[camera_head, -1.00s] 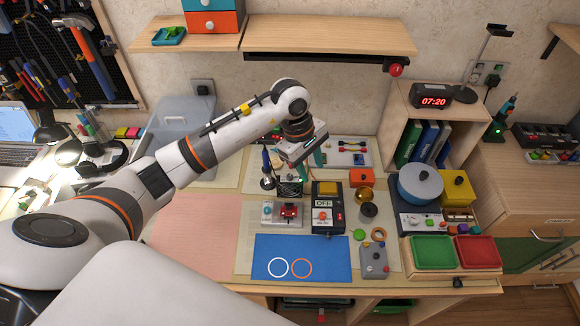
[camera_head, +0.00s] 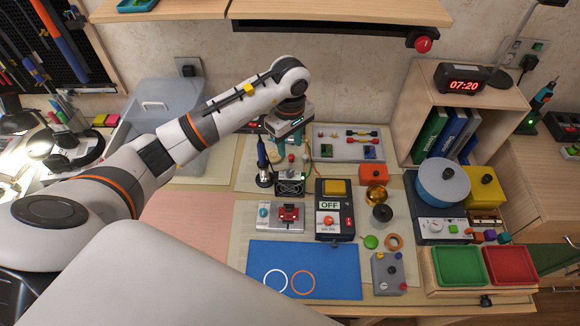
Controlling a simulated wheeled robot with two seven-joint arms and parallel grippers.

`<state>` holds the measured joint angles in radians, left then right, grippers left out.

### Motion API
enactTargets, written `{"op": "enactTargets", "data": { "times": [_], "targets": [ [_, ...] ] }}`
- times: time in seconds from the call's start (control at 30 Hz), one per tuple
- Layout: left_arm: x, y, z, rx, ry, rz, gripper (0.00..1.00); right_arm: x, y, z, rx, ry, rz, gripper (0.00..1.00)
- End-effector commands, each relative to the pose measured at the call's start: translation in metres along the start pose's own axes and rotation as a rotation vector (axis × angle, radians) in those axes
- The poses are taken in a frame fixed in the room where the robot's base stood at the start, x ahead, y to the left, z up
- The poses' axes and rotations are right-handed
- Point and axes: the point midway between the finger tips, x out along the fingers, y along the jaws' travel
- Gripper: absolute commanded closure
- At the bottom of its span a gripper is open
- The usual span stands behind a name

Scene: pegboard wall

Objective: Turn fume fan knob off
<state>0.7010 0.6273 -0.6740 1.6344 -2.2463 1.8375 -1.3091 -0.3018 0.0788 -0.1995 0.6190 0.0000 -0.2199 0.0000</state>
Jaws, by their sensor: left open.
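My left gripper (camera_head: 293,150) reaches in from the left and points down over the back middle of the bench. Its teal fingers are apart with nothing seen between them. Below it stands a small black fan unit (camera_head: 289,186), partly hidden by cables and a nearby tool. I cannot tell for certain which knob belongs to the fan. In front and to the right is a black box (camera_head: 335,225) with an "OFF" label, a yellow top and an orange-red knob (camera_head: 328,220). A red knob (camera_head: 423,44) is at the right end of the black strip under the shelf. My right gripper is not in view.
A blue soldering tool (camera_head: 263,160) stands upright left of the fan unit. A vise-like red fixture (camera_head: 288,213) is in front. A blue mat (camera_head: 330,262) lies at the front.

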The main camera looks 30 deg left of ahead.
Motion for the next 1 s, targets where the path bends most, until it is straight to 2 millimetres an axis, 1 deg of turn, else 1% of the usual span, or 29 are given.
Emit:
{"op": "enactTargets", "data": {
  "times": [0.03, 0.3, 0.4, 0.5, 0.6, 0.7, 0.97, 1.0],
  "targets": [
    [0.006, 0.001, -0.001, 0.0, 0.002, 0.004, 0.59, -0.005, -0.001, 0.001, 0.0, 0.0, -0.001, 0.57],
    [0.06, 0.001, -0.002, 0.0, 0.004, 0.005, 0.59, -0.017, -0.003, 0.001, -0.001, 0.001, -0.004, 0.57],
    [0.078, 0.002, -0.002, 0.001, 0.003, 0.004, 0.59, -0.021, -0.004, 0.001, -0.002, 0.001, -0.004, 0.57],
    [0.091, 0.0, -0.001, 0.0, 0.003, 0.001, 0.59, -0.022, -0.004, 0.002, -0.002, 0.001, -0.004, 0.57],
    [0.1, 0.0, -0.001, 0.0, 0.002, 0.0, 0.59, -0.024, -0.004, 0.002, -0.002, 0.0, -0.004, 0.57],
    [0.105, 0.0, -0.001, 0.001, 0.001, 0.0, 0.59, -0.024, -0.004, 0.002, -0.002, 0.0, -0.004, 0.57],
    [0.106, 0.0, -0.001, 0.002, 0.0, -0.001, 0.59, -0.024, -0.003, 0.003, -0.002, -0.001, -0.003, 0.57],
    [0.106, 0.0, -0.001, 0.002, 0.0, -0.001, 0.64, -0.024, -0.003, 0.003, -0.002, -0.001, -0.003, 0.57]
  ]
}}
